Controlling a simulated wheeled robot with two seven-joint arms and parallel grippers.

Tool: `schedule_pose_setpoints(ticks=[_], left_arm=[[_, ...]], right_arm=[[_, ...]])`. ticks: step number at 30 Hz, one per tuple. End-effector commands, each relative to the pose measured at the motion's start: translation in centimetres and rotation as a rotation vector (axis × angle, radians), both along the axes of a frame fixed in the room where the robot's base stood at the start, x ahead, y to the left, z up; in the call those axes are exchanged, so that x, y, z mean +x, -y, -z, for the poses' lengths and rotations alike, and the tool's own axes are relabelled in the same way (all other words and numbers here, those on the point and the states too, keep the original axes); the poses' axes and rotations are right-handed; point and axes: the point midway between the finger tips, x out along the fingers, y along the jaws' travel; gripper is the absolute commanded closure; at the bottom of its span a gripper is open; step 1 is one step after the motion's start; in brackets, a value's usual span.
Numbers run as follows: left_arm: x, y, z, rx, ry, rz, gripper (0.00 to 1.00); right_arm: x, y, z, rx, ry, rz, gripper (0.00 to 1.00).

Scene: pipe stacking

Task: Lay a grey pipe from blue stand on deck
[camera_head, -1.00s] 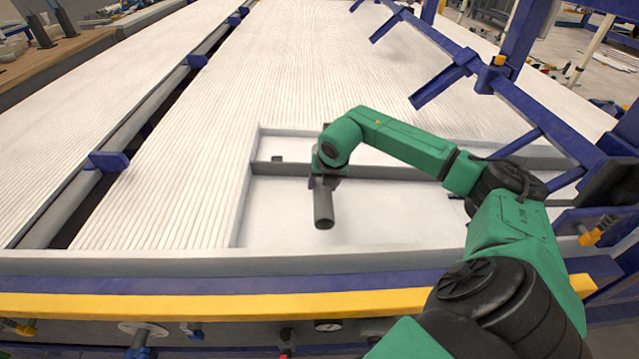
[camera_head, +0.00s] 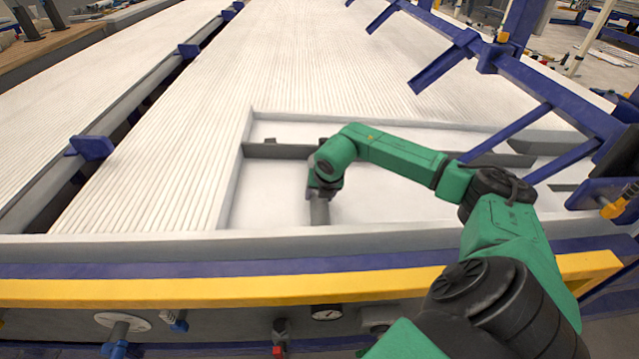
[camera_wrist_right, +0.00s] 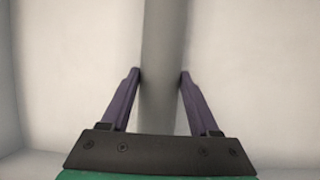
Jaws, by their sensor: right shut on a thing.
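My right gripper (camera_head: 321,192) is shut on a grey pipe (camera_head: 319,212), low over a white recessed panel. Only a short piece of the pipe shows below the gripper in the head view. In the right wrist view the pipe (camera_wrist_right: 163,50) runs up between the two fingers of the gripper (camera_wrist_right: 160,76). I cannot tell whether the pipe touches the panel. The deck (camera_head: 330,70) is a broad white ribbed surface behind the recess. A blue frame with slanted arms (camera_head: 445,62), perhaps the blue stand, rises at the right. My left gripper is not in view.
A grey rim (camera_head: 150,247) and a yellow edge (camera_head: 200,290) run along the front. A dark grey bar (camera_head: 278,151) crosses the recess behind the gripper. A grey rail (camera_head: 52,180) with blue brackets lies left. The ribbed surface is bare.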

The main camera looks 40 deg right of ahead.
Motion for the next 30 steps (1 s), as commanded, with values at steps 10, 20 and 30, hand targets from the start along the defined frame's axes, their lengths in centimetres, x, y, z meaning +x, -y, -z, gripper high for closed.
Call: schedule_pose_setpoints(ticks=[10,20,30], left_arm=[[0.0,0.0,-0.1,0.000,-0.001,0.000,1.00],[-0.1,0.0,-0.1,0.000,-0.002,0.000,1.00],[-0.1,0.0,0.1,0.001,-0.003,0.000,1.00]], right_arm=[[0.0,0.0,-0.1,0.000,0.000,0.000,0.03],[-0.4,-0.1,-1.0,0.000,0.000,0.000,0.03],[-3.3,-1.1,-8.1,-0.006,0.002,-0.001,0.03]])
